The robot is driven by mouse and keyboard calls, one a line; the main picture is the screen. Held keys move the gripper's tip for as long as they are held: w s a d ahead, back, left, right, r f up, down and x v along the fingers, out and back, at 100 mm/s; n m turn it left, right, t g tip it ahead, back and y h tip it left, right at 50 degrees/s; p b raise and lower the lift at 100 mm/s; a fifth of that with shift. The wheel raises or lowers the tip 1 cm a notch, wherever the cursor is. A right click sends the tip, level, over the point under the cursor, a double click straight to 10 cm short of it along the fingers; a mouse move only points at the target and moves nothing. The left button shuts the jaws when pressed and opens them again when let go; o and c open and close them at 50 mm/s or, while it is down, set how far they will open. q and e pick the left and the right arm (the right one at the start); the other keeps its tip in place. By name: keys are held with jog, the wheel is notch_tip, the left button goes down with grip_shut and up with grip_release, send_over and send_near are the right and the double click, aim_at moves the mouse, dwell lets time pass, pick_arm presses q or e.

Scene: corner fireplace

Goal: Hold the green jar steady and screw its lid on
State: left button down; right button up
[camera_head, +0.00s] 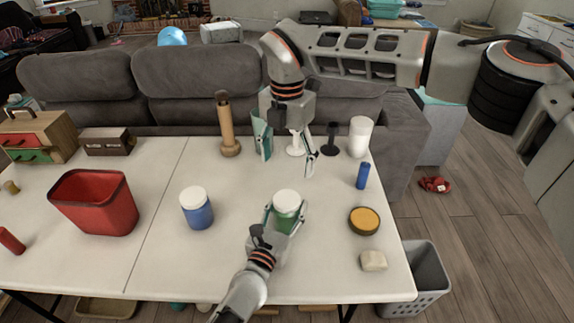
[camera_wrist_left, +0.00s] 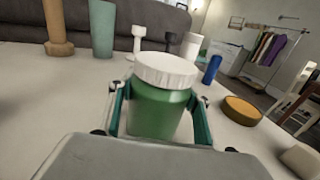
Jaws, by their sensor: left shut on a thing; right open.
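The green jar (camera_head: 283,222) stands upright on the white table, with a white lid (camera_head: 287,200) sitting on its top. In the left wrist view the jar (camera_wrist_left: 157,111) and its ribbed lid (camera_wrist_left: 166,70) are close up; I cannot tell how tightly the lid is seated. My left gripper (camera_head: 284,219) is shut around the jar's body, one finger on each side. My right gripper (camera_head: 287,150) is open and empty, above the table behind the jar, its fingers pointing down and spread apart. It is not touching the lid.
A blue jar with a white lid (camera_head: 197,208) and a red bin (camera_head: 97,202) stand to the left. An orange-topped round tin (camera_head: 364,221), a blue cylinder (camera_head: 362,175) and a beige block (camera_head: 373,260) are on the right. A wooden pestle-like object (camera_head: 227,125) and a white cylinder (camera_head: 358,137) stand at the back.

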pick_arm(q)
jog(key=c, duration=0.9)
grip_release()
jog(key=shift+s, duration=0.1)
jog(key=v, duration=1.2)
jog(key=shift+a, duration=0.1)
